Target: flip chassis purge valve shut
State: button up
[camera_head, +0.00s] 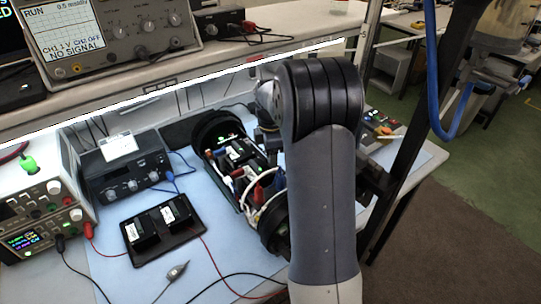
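The chassis (233,160) lies on the blue mat in the middle of the bench, an open black frame between two round black end rings, with circuit boards, coloured parts and white wires inside. Its near end ring (270,228) is partly covered by my arm. I cannot make out the purge valve; it is too small to tell or hidden behind my arm. My grey and black arm rises in front of the chassis's right side. My gripper is hidden behind the arm, so its fingers do not show.
A black tray (190,232) with two black blocks, a probe (178,270) and loose cables lie left of the chassis. Power supplies (40,215) and a dark meter box (125,165) stand further left. A shelf (200,75) with an oscilloscope overhangs the back.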

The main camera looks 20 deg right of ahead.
jog(key=o, duration=0.3)
